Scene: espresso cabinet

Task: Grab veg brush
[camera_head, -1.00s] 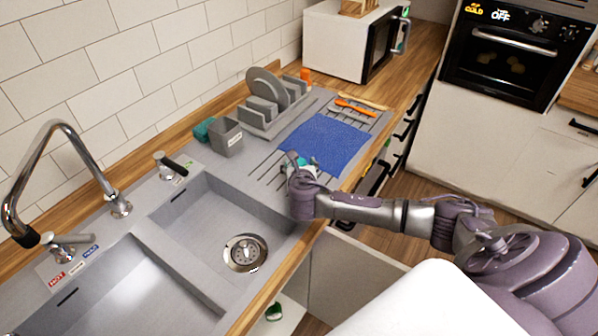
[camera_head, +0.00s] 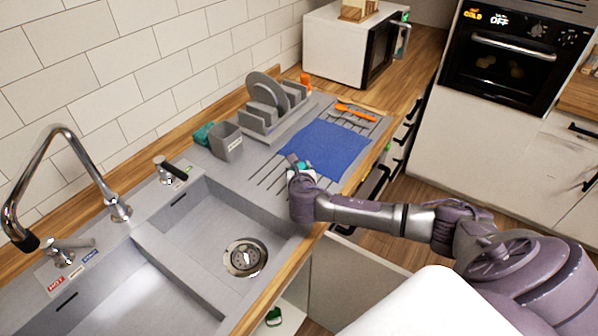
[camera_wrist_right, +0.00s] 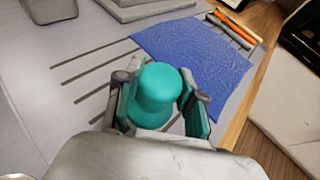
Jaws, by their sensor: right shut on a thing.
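The veg brush (camera_wrist_right: 157,95) has a rounded teal top and stands between the two fingers of my right gripper in the right wrist view. My right gripper (camera_wrist_right: 160,108) is shut on it, with one finger on each side. In the head view the right gripper (camera_head: 301,172) is over the ribbed drainboard beside the sink, and a bit of the teal brush (camera_head: 302,165) shows there. The brush's lower part is hidden, so I cannot tell whether it touches the drainboard. My left gripper is not in view.
A blue cloth (camera_head: 326,149) lies just beyond the gripper. Orange-handled utensils (camera_head: 356,112) lie past it. A grey dish rack (camera_head: 270,108) with plates and a grey holder (camera_head: 227,141) stand by the wall. The sink basin (camera_head: 215,232) is empty at the near left.

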